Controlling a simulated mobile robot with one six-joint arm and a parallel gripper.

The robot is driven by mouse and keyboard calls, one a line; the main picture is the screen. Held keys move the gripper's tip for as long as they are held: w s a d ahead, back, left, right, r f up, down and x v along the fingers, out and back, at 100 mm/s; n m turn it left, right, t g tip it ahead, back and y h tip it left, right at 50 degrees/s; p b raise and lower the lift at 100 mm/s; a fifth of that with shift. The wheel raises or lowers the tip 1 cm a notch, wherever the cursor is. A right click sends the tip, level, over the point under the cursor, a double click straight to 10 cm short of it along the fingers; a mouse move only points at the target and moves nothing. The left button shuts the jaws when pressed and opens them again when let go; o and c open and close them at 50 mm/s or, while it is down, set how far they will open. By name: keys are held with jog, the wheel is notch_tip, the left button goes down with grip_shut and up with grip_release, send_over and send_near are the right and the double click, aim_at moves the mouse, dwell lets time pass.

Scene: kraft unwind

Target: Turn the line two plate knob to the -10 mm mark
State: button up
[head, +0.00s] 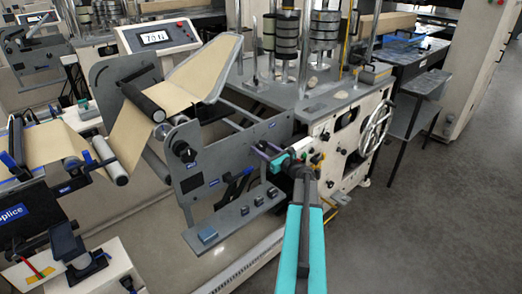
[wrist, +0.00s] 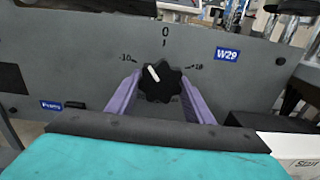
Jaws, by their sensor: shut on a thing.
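The black lobed knob (wrist: 161,84) sits on a grey upright plate (wrist: 70,52) in the wrist view. Its white pointer line slants up and left, between the 0 mark (wrist: 165,31) at the top and the -10 mark (wrist: 125,57) at the left. A +10 mark (wrist: 196,67) is at the right. My gripper (head: 263,151) is at the plate's right part in the head view. Its purple fingers stand on either side of the knob in the wrist view, shut on it. In the head view the knob is too small and covered to make out.
A grey ledge (head: 238,218) with small blocks juts out below the plate in the head view. A handwheel (head: 376,128) is on the machine to the right. The grey floor (head: 430,220) at the right is clear.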

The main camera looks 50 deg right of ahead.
jog(key=shift+w+a+f+n+b, duration=0.15)
jog(key=shift+n+b, duration=0.45)
jog(key=shift+b, duration=0.45)
jog(key=n+b, duration=0.2)
jog(key=b, duration=0.1)
jog(key=n+b, duration=0.1)
jog(key=b, duration=0.2)
jog(key=shift+d+n, duration=0.2)
jog(key=shift+n, duration=0.2)
jog(key=n+b, duration=0.2)
jog(key=b, duration=0.1)
jog(key=shift+r, duration=0.2)
jog(key=shift+r+n, duration=0.15)
jog(key=shift+n, duration=0.15)
jog(key=o, duration=1)
jog(key=shift+o, duration=0.2)
jog(key=shift+d, duration=0.1)
jog(key=s+a+b, duration=0.1)
jog(key=s, duration=1.2)
jog(key=shift+s, duration=0.4)
